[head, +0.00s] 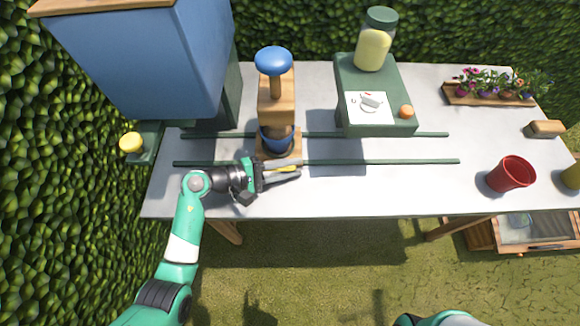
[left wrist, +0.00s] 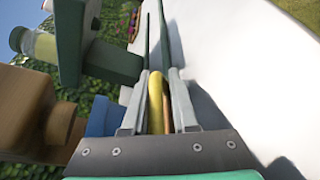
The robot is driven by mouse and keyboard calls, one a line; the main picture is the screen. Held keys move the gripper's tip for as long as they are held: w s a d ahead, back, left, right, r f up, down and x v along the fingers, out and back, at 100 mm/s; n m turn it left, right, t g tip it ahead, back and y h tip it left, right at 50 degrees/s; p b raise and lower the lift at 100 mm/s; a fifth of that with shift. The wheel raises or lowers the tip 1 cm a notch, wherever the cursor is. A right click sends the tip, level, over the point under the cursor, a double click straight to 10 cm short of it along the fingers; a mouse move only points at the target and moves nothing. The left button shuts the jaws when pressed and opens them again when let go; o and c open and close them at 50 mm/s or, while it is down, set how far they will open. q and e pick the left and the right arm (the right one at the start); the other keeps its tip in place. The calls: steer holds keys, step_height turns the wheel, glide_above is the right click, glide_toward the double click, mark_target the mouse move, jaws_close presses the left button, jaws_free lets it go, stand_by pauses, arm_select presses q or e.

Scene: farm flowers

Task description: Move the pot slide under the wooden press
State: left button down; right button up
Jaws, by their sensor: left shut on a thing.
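The wooden press (head: 275,95), with a blue knob (head: 274,60) on top, stands at the table's left-centre. The pot slide (head: 292,143), a wooden base across the two dark rails, shows directly below it with a blue pot (head: 267,141) on it. The press head covers part of the pot from above; I cannot tell whether they touch. My left gripper (head: 283,173) is at the slide's front edge, fingers pointing right, shut on a yellow handle (head: 288,168). The handle also shows between the fingers in the left wrist view (left wrist: 155,98). My right gripper is out of view.
Two dark green rails (head: 390,161) run along the table (head: 400,190). A large blue hopper (head: 145,60) stands at left, a green dispenser (head: 372,85) behind the rails. A red pot (head: 512,174) and flower planter (head: 495,95) are at right. The rails right of the press are clear.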

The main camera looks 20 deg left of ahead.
arm_select(q)
steer(key=c, duration=0.9)
jaws_free()
steer(key=shift+w+r, duration=0.2)
steer(key=shift+r, duration=0.25)
steer(key=shift+o, duration=0.3)
steer(key=shift+f, duration=0.2)
steer(key=p+v, duration=0.2)
steer(key=v, duration=0.8)
steer(key=shift+s+a+p, duration=0.2)
steer(key=shift+a+p, duration=0.05)
steer(key=shift+p, duration=0.1)
steer(key=shift+s+a+r, duration=0.1)
steer(key=shift+s+a, duration=0.25)
